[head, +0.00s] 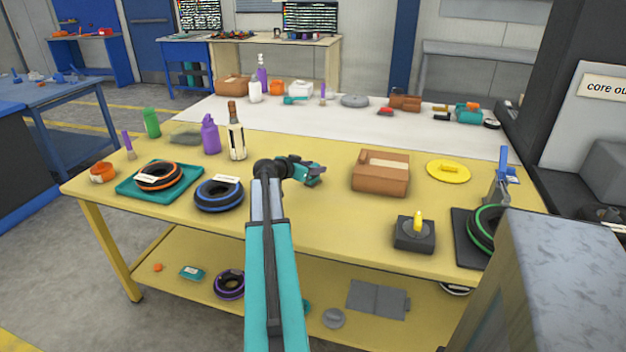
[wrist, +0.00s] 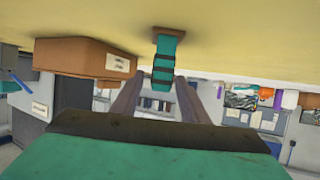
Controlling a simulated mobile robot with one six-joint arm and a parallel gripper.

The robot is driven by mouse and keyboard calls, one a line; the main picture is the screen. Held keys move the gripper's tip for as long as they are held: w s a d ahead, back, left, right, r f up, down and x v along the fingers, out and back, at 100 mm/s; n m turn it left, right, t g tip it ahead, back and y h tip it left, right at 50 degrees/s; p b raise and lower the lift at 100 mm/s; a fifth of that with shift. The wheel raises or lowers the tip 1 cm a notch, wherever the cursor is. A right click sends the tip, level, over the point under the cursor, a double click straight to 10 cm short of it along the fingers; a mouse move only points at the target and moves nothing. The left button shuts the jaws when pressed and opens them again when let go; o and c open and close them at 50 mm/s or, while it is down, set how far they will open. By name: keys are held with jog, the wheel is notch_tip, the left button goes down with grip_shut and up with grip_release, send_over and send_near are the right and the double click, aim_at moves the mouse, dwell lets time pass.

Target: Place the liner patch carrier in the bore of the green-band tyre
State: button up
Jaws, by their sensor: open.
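The green-band tyre (head: 485,230) lies on a dark mat at the right of the yellow table. A grey block at the lower right hides part of it and of its bore. I cannot tell for sure which thing is the liner patch carrier. It may be the yellow disc with a raised grip (head: 448,170), lying flat behind that tyre. My gripper (head: 312,172) is over the middle of the table, left of the brown box. It is open. In the wrist view a teal dark-banded object (wrist: 163,60) shows between the fingers (wrist: 158,90), apparently not gripped.
The brown box (head: 381,173) stands between my gripper and the disc. A black block with a yellow knob (head: 415,232) sits near the front edge. Orange-band (head: 158,177) and blue-band (head: 219,195) tyres lie at left. Bottles (head: 236,140) stand behind them. The front middle is clear.

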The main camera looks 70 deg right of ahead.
grip_shut()
jog(key=shift+r, duration=0.2)
jog(key=shift+r, duration=1.5)
jog(key=s+a+r+b, duration=0.1)
jog(key=s+a, duration=0.1)
jog(key=a, duration=0.5)
jog(key=s+a+b, duration=0.1)
jog(key=s+a, duration=0.1)
jog(key=a, duration=0.6)
jog(key=shift+s+a+r, duration=0.15)
jog(key=shift+s+r, duration=0.2)
jog(key=shift+s, duration=0.05)
